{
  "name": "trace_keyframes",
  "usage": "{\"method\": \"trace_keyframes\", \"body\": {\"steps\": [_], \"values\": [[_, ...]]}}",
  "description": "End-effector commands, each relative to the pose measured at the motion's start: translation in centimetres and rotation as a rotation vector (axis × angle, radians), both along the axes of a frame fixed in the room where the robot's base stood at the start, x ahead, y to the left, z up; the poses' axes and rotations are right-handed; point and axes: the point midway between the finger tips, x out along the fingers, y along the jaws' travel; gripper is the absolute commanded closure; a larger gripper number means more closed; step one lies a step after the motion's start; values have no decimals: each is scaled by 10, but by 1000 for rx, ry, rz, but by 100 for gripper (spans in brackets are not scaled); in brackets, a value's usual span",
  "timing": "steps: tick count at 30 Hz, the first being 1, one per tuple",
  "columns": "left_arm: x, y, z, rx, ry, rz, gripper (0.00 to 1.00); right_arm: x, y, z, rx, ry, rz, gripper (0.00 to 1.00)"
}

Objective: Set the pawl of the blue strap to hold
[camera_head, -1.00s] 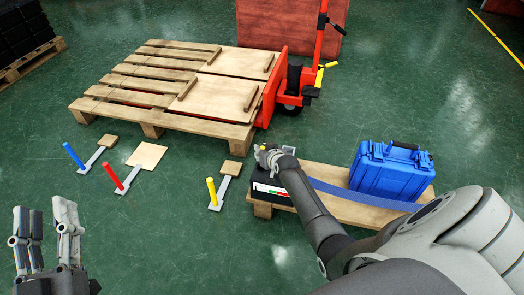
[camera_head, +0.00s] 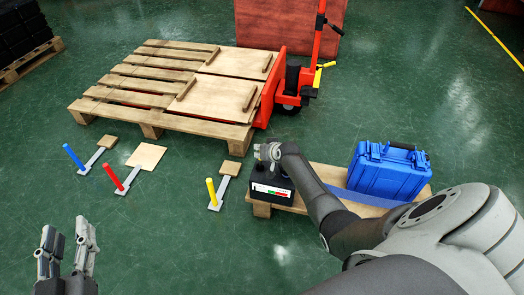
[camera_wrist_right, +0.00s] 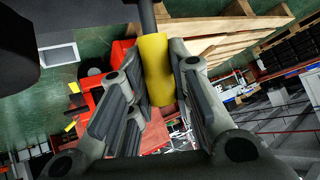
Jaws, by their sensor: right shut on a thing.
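A blue strap (camera_head: 365,198) lies across the small pallet, leading from behind my right arm past the blue case. A black box (camera_head: 270,188) with a white, red and green scale sits at the pallet's left end. My right gripper (camera_head: 268,152) is above this box. In the right wrist view its fingers are around a yellow grip (camera_wrist_right: 158,68) on a dark rod. The grip is hidden in the head view, and I cannot make out the pawl. My left gripper (camera_head: 70,236) is open and empty, low at the left.
A blue case (camera_head: 388,172) stands on the small pallet (camera_head: 262,210). Floor levers with blue (camera_head: 73,157), red (camera_head: 113,177) and yellow (camera_head: 212,192) handles stand to the left. A larger pallet (camera_head: 150,115) and a red pallet jack (camera_head: 290,85) are behind. Floor at front left is clear.

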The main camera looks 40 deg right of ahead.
Motion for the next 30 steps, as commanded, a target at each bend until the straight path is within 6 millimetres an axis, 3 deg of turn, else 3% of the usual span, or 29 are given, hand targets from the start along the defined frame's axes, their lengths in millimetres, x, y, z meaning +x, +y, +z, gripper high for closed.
{"method": "trace_keyframes", "body": {"steps": [8, 9, 14, 30], "values": [[0, 0, 0, 0, 0, 0, 60, 0, -1, 0, 0, 1, -3, 100], [0, 0, 0, 0, 0, 0, 60, 0, -2, 0, 0, 1, -3, 79], [0, 0, 0, 0, -1, 0, 60, 0, -1, 0, 0, 0, -1, 58], [0, 0, -1, 1, 2, 0, 60, -7, 0, 6, 0, -1, 0, 57]]}}
